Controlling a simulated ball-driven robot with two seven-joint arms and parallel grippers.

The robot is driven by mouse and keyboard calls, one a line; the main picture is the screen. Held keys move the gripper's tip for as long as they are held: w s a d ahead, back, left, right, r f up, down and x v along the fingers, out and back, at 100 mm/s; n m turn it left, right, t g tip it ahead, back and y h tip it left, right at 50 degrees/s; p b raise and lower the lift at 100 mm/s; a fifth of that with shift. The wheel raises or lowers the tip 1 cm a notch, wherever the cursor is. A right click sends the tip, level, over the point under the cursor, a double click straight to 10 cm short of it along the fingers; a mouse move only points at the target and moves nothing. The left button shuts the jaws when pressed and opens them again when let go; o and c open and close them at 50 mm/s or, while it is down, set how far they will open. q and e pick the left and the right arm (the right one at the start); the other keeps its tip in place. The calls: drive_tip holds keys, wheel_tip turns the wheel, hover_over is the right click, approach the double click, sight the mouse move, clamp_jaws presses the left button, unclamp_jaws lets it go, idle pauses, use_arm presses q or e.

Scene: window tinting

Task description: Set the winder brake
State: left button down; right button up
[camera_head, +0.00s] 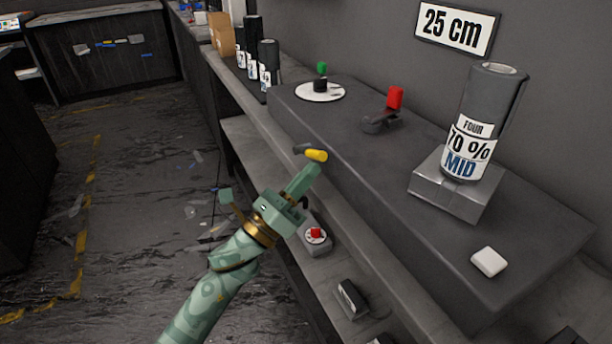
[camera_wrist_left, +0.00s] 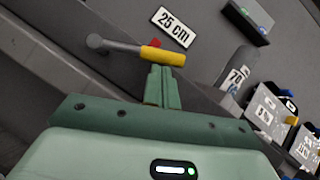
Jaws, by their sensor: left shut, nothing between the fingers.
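A lever with a yellow grip (camera_head: 316,155) on a grey arm sticks out from the front of the dark bench. In the left wrist view the yellow grip (camera_wrist_left: 164,56) lies just past the fingertips, with its grey arm running left to a round pivot. My left gripper (camera_head: 309,174) is shut and empty, its tips close to the yellow grip; I cannot tell whether they touch. A second lever with a red grip (camera_head: 395,97) stands on the bench top. No label shows which lever is the brake. My right gripper is not in view.
A grey roll marked "70 % MID" (camera_head: 470,150) stands on a metal block (camera_head: 450,197). A white dial with a green knob (camera_head: 320,91), a white block (camera_head: 488,262) and a "25 cm" sign (camera_head: 455,27) are nearby. A red-button box (camera_head: 316,237) sits on the lower shelf.

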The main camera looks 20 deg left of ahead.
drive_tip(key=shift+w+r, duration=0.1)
